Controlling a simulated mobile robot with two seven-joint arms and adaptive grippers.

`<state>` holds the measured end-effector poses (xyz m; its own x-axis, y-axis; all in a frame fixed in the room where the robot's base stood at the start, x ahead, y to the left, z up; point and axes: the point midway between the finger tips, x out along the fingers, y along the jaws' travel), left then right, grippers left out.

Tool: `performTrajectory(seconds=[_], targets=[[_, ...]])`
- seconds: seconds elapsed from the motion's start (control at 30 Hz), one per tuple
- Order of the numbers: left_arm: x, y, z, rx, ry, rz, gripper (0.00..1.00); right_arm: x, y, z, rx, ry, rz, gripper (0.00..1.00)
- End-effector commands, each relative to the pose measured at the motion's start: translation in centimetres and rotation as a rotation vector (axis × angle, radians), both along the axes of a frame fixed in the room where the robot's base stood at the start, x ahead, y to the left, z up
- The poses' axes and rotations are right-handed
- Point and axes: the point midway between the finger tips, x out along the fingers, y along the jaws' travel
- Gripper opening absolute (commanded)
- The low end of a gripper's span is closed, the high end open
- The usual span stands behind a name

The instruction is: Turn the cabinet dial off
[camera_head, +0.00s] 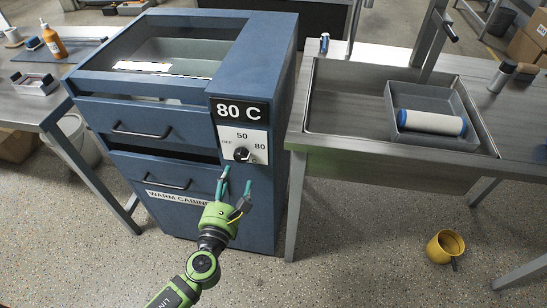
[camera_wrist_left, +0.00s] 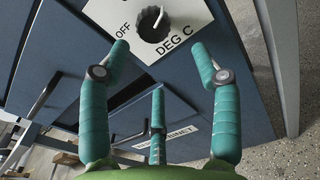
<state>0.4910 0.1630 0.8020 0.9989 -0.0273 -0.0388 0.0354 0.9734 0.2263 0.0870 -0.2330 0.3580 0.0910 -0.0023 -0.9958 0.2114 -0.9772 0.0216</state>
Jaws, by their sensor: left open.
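The blue warm cabinet (camera_head: 272,75) stands at the middle left. Its black dial (camera_head: 241,154) sits on a white plate marked OFF, 50 and 80, below a display reading 80 C (camera_head: 241,111). In the left wrist view the dial (camera_wrist_left: 153,24) shows at the top, with a white pointer line; OFF is to its left. My left gripper (camera_head: 235,187) is just below the dial in the head view. Its teal fingers are spread open and empty, apart from the dial, as the left wrist view also shows (camera_wrist_left: 158,70). My right gripper is not in view.
A metal sink table (camera_head: 345,160) stands right of the cabinet, holding a grey tray (camera_head: 398,92) with a white roller (camera_head: 430,122). A yellow mug (camera_head: 445,246) lies on the floor. A left table (camera_head: 20,108) holds an orange bottle (camera_head: 53,42). The cabinet's upper drawer (camera_head: 150,120) stands slightly out.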

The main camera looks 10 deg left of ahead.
Motion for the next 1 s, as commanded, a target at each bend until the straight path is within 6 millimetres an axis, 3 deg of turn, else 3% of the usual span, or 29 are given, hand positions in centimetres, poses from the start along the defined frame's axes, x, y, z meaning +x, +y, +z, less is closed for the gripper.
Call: performTrajectory(seconds=[0.13, 0.53, 0.9, 0.93, 1.0], targets=[[0.7, -0.3, 1.5, 0.066, -0.044, -0.008, 0.64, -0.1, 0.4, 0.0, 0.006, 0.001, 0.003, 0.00], [6.3, -0.5, 1.4, 0.061, -0.039, -0.008, 0.64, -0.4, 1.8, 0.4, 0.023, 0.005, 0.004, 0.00], [7.1, -0.5, 1.3, 0.059, -0.038, -0.008, 0.64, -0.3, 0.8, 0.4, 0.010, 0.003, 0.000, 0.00], [7.1, -0.5, 1.3, 0.059, -0.038, -0.008, 0.60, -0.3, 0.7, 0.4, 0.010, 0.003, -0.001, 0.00], [7.1, -0.5, 1.3, 0.059, -0.037, -0.008, 0.32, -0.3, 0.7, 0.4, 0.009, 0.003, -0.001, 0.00]])
